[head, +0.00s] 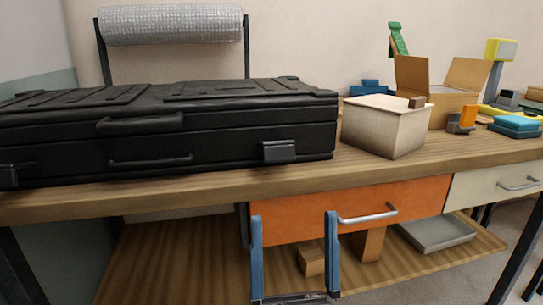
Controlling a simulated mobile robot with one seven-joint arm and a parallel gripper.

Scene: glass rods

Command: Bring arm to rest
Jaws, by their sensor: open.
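My gripper (293,216) rises from the bottom edge of the head view, with its two blue fingers pointing up and spread wide apart. Nothing shows held between the fingers. They appear in front of the orange drawer (300,218) and the lower shelf, below the tabletop edge. The right finger overlaps the left end of the drawer's metal handle (368,217) in the picture; I cannot tell whether they touch. The rest of my arm is out of view. No glass rods are visible.
A closed black case (220,140) fills the left of the wooden workbench (300,178). A pale box (385,125), an open cardboard box (455,105) and small tools stand at the right. A grey tray (437,236) and brown boxes (312,260) sit on the lower shelf.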

